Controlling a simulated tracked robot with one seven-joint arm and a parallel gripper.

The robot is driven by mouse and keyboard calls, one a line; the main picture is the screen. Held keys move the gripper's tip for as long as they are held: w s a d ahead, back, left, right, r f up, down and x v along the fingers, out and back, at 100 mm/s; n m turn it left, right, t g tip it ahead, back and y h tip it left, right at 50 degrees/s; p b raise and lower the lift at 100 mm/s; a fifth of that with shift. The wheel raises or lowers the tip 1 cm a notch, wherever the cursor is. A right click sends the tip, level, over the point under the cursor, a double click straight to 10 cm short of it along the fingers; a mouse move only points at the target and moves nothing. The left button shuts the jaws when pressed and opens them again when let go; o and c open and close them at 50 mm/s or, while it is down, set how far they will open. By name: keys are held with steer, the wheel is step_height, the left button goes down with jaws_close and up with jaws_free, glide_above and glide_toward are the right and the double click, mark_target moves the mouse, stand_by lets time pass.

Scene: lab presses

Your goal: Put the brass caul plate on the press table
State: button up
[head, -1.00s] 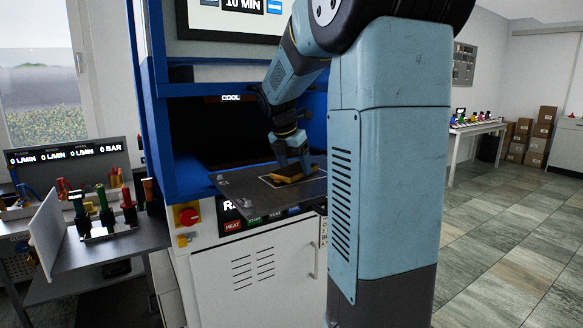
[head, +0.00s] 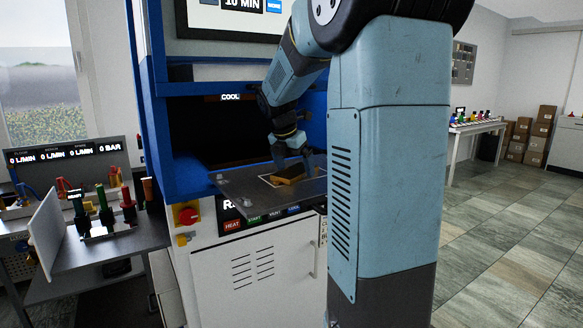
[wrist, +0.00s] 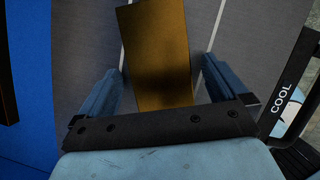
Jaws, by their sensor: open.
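The brass caul plate (head: 288,175) is a gold-brown slab on the dark press table (head: 240,198), inside the white outline marked there. In the wrist view the plate (wrist: 158,55) shows between the two blue fingers, with gaps on both sides. My gripper (head: 292,152) is open, just above and around the plate. In the wrist view my gripper (wrist: 160,66) points at the table surface (wrist: 82,50), and white lines run on both sides of the plate. The plate's near end is hidden behind the gripper body.
The blue press frame (head: 178,160) encloses the table's back and left. A side bench (head: 140,243) with coloured-handled tools stands at left. The red knob (head: 188,216) sits below the table's left edge. Open floor (head: 500,260) lies at right.

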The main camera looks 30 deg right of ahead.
steer(key=v, duration=1.1)
steer(key=s+a+f+m+t+y, duration=0.1)
steer(key=s+a+f+m, duration=0.2)
steer(key=s+a+m, duration=0.2)
steer(key=s+a+f+m+t+y, duration=0.1)
steer(key=s+a+f+m, duration=0.3)
steer(key=s+m, duration=0.6)
steer(key=s+a+f+m+t+y, duration=0.1)
steer(key=s+a+f+m, duration=0.3)
steer(key=s, duration=0.5)
steer(key=a+m+y, duration=0.1)
steer(key=a+m, duration=0.1)
steer(key=m, duration=0.1)
steer(key=shift+f+m+t, duration=0.15)
steer(key=shift+m+t, duration=0.25)
